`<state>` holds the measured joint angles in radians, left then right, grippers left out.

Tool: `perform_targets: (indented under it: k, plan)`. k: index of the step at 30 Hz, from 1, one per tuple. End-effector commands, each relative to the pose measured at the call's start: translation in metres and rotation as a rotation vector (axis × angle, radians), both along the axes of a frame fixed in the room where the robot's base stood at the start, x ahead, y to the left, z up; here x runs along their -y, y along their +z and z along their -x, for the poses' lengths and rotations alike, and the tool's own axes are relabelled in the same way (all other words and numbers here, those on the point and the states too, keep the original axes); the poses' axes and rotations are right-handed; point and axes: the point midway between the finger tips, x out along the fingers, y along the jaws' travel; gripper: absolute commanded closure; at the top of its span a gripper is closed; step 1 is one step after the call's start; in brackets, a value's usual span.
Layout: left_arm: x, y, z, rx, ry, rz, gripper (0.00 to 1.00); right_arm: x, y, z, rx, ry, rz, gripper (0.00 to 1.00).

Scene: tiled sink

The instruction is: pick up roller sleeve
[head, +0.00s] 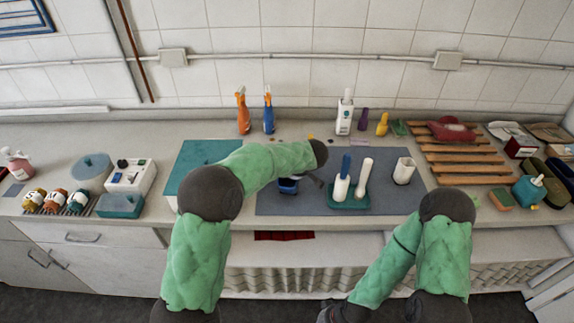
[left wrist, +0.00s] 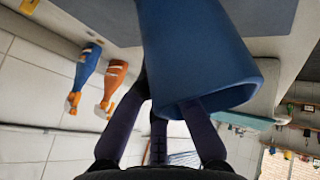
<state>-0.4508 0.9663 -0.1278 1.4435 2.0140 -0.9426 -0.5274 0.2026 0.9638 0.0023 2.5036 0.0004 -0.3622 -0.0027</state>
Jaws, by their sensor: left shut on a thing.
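The roller sleeve looks like a blue hollow tube; it fills the upper middle of the left wrist view (left wrist: 195,50), its open end toward my palm. In the head view a small part of a blue thing (head: 288,187), likely the sleeve, shows below my left forearm over the grey mat. My left gripper (left wrist: 168,110) is shut on the sleeve, with one finger beside it and the other seeming to enter its open end. In the head view my left wrist hides most of this grip. My right gripper (head: 330,313) is low at the bottom edge, mostly cut off.
Orange (head: 243,112) and blue (head: 268,112) spray bottles stand behind. A wooden rack (head: 465,160) is at right, a teal board (head: 205,152) at left.

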Motion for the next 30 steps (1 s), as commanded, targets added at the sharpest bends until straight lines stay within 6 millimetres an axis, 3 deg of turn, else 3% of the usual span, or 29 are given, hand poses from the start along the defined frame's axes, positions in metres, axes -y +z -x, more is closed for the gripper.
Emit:
perform_targets:
  k: [21, 30]
  plan:
    - [0.0, 0.003, 0.136, 0.004, -0.002, 0.002, 1.0, 0.0, 0.016, 0.0, 0.001, 0.0, 0.0, 1.0]
    - [0.0, 0.002, 0.159, 0.006, 0.001, 0.003, 1.0, 0.0, 0.019, 0.0, 0.0, 0.0, 0.0, 1.0]
